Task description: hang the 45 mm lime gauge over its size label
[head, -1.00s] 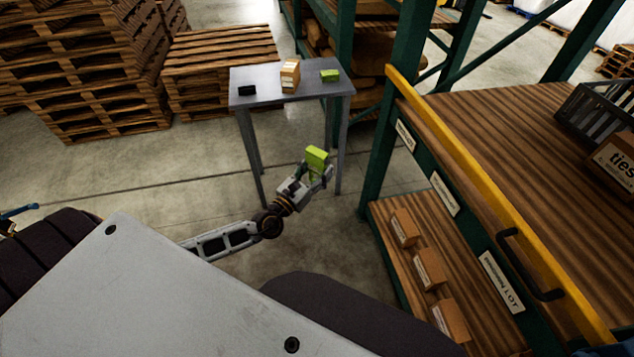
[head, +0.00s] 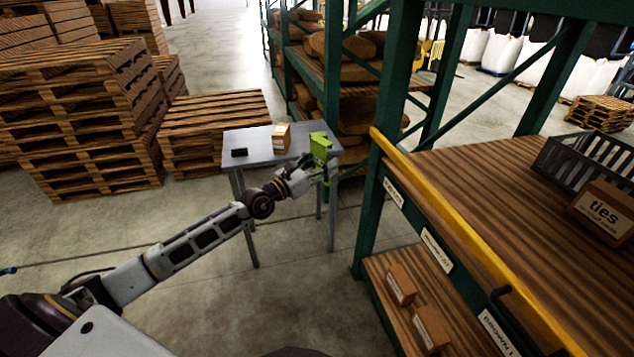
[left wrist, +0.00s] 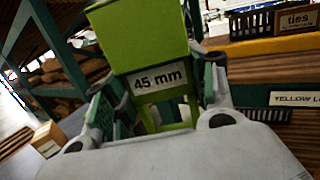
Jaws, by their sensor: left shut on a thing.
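The lime gauge (head: 321,150) is held by my left gripper (head: 325,168), in front of the small grey table's right end. In the left wrist view the lime gauge (left wrist: 140,40) fills the top middle, with a white "45 mm" sticker facing the camera and an open lime frame below it. The left gripper's fingers (left wrist: 160,112) are shut on it from both sides. White labels (head: 437,250) run along the rack's front edge, but their print is too small to read as a size. My right gripper is out of view.
The grey table (head: 256,143) bears a black block (head: 239,152) and a small carton (head: 281,137). The rack shelf (head: 480,175) has a yellow front rail (head: 450,208), a dark crate (head: 590,165) and a "ties" box (head: 603,212). Pallets (head: 90,115) stand left; floor between is clear.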

